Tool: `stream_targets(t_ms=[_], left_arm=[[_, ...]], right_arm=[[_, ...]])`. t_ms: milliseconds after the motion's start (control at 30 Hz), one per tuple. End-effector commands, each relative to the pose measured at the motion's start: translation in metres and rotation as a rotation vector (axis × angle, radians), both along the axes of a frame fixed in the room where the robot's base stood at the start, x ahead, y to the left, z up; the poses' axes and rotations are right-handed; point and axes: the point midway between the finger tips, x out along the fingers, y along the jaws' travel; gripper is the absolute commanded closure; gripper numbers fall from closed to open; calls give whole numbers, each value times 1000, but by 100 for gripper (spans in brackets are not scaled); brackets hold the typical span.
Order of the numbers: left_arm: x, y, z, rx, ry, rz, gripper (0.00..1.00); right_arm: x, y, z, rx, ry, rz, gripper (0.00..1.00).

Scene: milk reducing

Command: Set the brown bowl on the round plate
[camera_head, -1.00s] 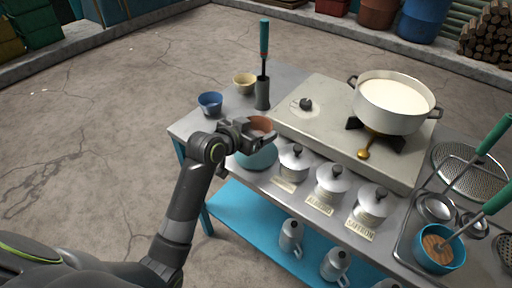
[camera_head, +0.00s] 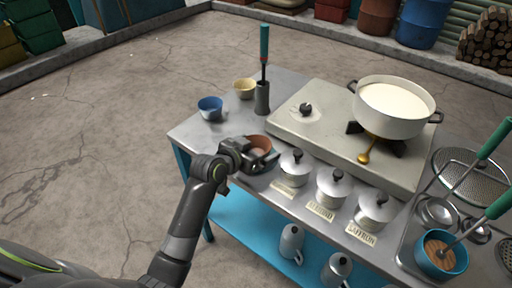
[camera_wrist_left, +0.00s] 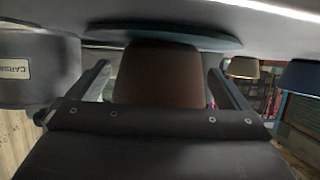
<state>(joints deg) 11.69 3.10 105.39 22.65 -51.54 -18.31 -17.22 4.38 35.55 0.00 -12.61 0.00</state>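The brown bowl (camera_head: 258,142) is at the left part of the table, partly hidden by my left gripper (camera_head: 262,154). The left wrist view is upside down. In it the brown bowl (camera_wrist_left: 157,75) is between the two fingers, with a gap on each side, so the gripper is open around it. The round teal plate (camera_wrist_left: 105,32) shows directly under the bowl's base there, and the bowl looks upright on it. In the head view the plate is hidden behind the gripper. My right gripper is not in view.
Lidded metal pots (camera_head: 296,166) with labels stand close to the right of the gripper. A blue cup (camera_head: 210,108), a yellow cup (camera_head: 244,88) and a dark utensil holder (camera_head: 262,98) stand behind. The stove (camera_head: 325,125) carries a milk pot (camera_head: 393,108).

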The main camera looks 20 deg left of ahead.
Motion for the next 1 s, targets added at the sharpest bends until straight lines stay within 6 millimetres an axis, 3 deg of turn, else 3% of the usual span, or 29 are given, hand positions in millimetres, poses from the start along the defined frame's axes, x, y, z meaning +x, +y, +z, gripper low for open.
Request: stream_targets(t_ms=[333,433,1000], left_arm=[[-1,0,5,0,0,0,0],[-9,4,7,0,0,1,0],[-92,34,44,3,0,1,0]], right_arm=[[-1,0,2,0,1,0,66],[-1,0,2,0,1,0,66],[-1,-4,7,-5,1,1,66]])
